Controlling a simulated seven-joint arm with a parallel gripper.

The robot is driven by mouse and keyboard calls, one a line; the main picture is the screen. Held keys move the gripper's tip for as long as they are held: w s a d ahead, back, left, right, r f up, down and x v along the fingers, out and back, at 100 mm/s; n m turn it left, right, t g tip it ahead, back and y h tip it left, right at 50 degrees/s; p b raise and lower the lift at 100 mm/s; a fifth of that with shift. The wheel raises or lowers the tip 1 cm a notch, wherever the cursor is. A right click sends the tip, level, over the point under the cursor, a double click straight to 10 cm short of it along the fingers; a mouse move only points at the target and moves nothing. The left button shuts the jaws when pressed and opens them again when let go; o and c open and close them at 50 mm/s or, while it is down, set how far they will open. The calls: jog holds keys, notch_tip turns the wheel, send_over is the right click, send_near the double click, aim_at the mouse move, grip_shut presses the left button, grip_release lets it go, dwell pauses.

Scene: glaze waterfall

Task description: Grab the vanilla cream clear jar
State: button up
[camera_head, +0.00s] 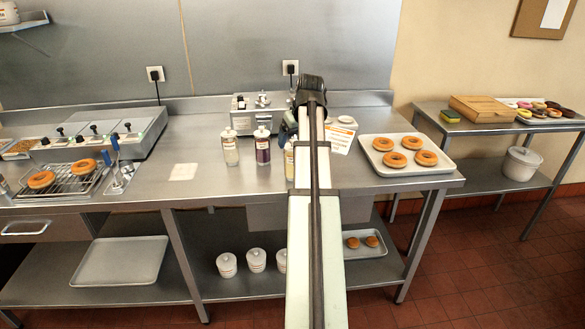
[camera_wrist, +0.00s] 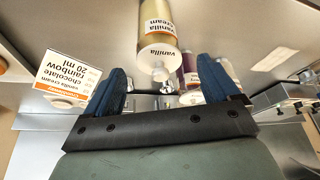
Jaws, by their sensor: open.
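The vanilla cream clear jar (camera_wrist: 160,28) is pale yellow with a labelled lid, at the top middle of the wrist view. In the head view it (camera_head: 289,160) stands upright on the counter, partly hidden behind my arm. My gripper (camera_wrist: 160,67) is open, its two blue fingers spread apart. The jar shows beyond and between the fingertips, and nothing is held. I cannot tell how far the fingers are from it. My fingers are hidden in the head view.
A dark jar (camera_head: 263,148) and a paler jar (camera_head: 230,149) stand left of it. An order card (camera_head: 339,138) stands to the right, with a tray of donuts (camera_head: 376,168) beyond. A small machine (camera_head: 258,112) is behind. The counter front left of the jars is fairly clear.

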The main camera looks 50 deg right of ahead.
aim_at(293, 147)
jog(key=shift+x, duration=3.1)
jog(key=shift+c, duration=0.5)
grip_shut()
